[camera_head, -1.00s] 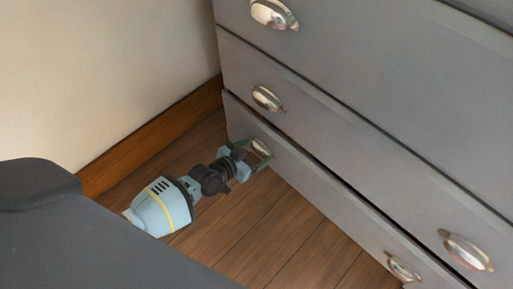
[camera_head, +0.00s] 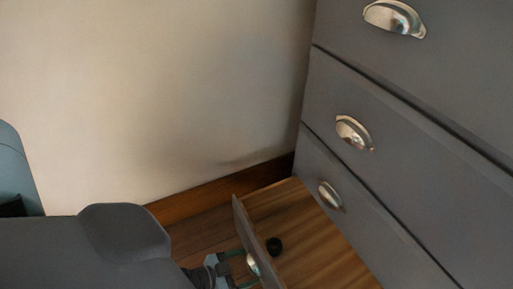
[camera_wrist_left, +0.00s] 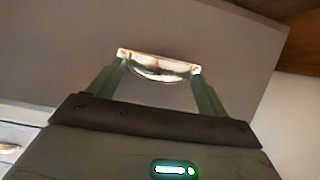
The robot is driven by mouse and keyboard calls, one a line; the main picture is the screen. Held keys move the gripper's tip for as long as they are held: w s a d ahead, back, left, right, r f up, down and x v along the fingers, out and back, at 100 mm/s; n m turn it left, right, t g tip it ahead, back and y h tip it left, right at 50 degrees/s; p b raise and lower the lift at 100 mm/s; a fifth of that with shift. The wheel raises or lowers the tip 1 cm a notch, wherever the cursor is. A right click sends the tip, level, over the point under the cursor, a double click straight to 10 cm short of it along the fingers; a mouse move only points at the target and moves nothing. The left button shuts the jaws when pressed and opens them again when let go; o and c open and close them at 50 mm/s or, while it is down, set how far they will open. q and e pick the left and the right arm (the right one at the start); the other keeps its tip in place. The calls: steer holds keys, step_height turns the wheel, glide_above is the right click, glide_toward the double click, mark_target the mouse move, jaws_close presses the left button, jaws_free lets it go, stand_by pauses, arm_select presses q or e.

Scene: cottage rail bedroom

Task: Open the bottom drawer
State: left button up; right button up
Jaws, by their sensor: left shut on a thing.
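The bottom drawer (camera_head: 310,240) of the grey dresser stands pulled out, its wooden inside showing in the head view. Its grey front also fills much of the left wrist view (camera_wrist_left: 215,45). My left gripper (camera_head: 244,268) is at the drawer's front, shut on the silver cup handle (camera_head: 253,264). In the left wrist view the green fingers (camera_wrist_left: 158,72) are at the two ends of the handle (camera_wrist_left: 158,62). The drawer's near part is cut off by the head view's lower edge. My right gripper is not in view.
A small black round thing (camera_head: 274,246) lies inside the drawer. Closed drawers with silver cup handles (camera_head: 354,132) rise above it. A pale wall (camera_head: 180,90) with a wooden baseboard (camera_head: 215,190) stands at the left. A strip of wooden floor (camera_head: 195,232) shows beside the drawer.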

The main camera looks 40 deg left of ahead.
arm_select(q)
steer(key=shift+s+a, duration=0.2)
steer(key=shift+s, duration=0.45)
steer(key=o, duration=1.1)
steer(key=shift+o, duration=0.2)
steer(key=p+v, duration=0.2)
steer(key=v, duration=0.5)
steer(key=shift+s+a+p, duration=0.15)
steer(key=shift+s+p, duration=0.2)
steer(key=shift+p, duration=0.05)
